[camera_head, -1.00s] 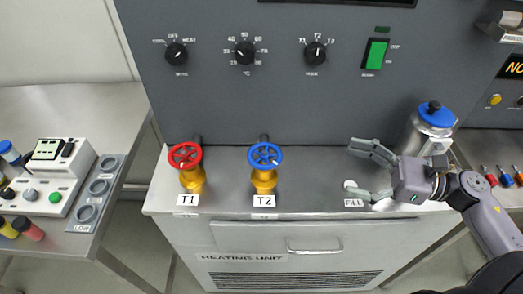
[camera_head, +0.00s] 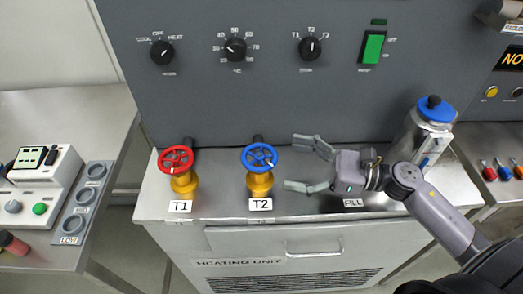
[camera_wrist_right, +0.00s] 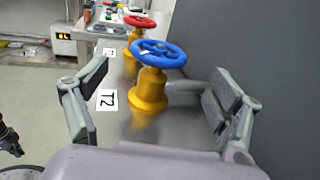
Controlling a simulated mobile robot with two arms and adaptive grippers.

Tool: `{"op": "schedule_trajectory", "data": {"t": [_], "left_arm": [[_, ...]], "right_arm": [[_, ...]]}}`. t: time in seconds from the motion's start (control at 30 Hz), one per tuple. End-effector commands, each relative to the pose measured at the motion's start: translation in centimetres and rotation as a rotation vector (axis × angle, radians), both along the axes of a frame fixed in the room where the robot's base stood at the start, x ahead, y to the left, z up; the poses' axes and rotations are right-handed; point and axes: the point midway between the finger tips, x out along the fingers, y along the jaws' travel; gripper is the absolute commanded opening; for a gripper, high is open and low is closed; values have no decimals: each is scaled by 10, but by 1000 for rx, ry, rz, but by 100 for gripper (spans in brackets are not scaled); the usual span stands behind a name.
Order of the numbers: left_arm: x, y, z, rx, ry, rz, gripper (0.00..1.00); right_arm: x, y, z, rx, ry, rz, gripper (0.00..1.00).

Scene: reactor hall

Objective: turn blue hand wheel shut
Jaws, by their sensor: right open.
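The blue hand wheel (camera_head: 259,157) sits on a yellow valve body above the T2 label (camera_head: 261,204), on the heating unit's top. My right gripper (camera_head: 308,164) is open and empty, to the right of the blue wheel, with its fingers pointing at it and apart from it. In the right wrist view the blue wheel (camera_wrist_right: 158,54) and its yellow valve show ahead, between the two spread fingers (camera_wrist_right: 150,105).
A red hand wheel (camera_head: 175,159) on the T1 valve stands left of the blue one. A steel canister with a blue lid (camera_head: 436,110) stands behind my right arm. The grey panel (camera_head: 200,90) rises behind the valves. Bare counter lies between T1 and T2.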

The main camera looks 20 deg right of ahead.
Motion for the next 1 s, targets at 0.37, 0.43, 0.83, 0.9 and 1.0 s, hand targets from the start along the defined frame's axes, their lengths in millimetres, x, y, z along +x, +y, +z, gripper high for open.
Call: {"op": "schedule_trajectory", "data": {"t": [0.37, 0.43, 0.83, 0.9, 1.0], "left_arm": [[1, 0, 26, 0, -1, 0, 0], [1, 0, 27, 0, -2, 0, 0], [1, 0, 28, 0, -2, 0, 0], [1, 0, 28, 1, -2, 0, 0], [1, 0, 28, 1, -1, 0, 0]], "right_arm": [[33, 55, 3, 2, -1, 0, 86], [36, 60, 2, 1, -2, 0, 86], [39, 64, 0, -1, -1, 0, 85], [38, 64, 0, -1, -1, 0, 80], [38, 64, 0, -1, -1, 0, 74]]}}
